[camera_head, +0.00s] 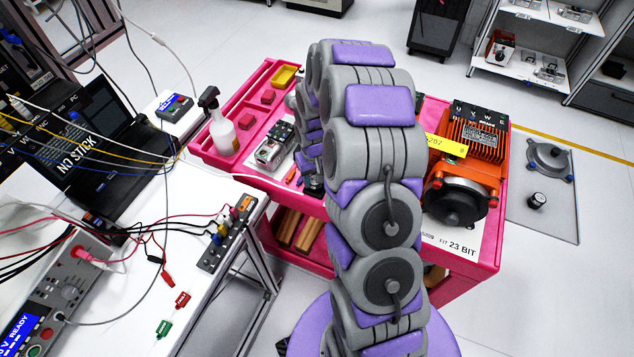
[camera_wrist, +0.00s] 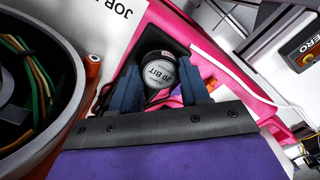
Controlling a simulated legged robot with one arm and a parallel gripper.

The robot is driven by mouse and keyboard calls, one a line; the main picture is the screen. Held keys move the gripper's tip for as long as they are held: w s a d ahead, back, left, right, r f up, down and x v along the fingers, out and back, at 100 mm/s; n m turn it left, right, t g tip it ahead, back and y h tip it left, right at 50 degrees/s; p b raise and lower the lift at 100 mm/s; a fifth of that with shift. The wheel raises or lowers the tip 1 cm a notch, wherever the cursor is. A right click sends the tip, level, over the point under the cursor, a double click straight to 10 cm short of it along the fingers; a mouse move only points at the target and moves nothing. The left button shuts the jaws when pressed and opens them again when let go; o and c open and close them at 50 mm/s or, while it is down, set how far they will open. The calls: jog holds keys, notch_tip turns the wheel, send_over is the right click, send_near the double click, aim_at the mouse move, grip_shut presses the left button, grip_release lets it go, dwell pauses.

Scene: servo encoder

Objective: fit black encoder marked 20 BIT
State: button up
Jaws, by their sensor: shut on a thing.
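In the wrist view, the encoder marked 20 BIT (camera_wrist: 160,74) has a round grey face with white lettering and dark sides. It is tilted in the picture, between the two blue-grey fingers of my gripper (camera_wrist: 158,82), which are shut on it. A dark surface lies behind it; I cannot tell whether the encoder touches it. In the wrist view, an orange housing (camera_wrist: 72,135) with a round open end and coloured wires inside stands to the left. In the head view, my arm hides the encoder, and an orange motor (camera_head: 478,140) sits on the pink cart (camera_head: 489,248).
A sheet lettered 23 BIT (camera_head: 462,247) lies before the motor. A white bench (camera_head: 215,265) with cables stands left. A grey mat (camera_head: 560,215) lies on the floor at right.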

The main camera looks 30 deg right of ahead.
aim_at(312, 181)
jog(key=r, duration=0.2)
jog(key=a+r+p, duration=0.1)
jog(key=r, duration=0.1)
jog(key=shift+r, duration=0.1)
jog(key=shift+d+r+p, duration=0.2)
jog(key=shift+r+p, duration=0.25)
jog(key=shift+r, duration=0.35)
jog(key=shift+d+r, duration=0.35)
jog(key=shift+r, duration=0.15)
jog(key=shift+a, duration=0.1)
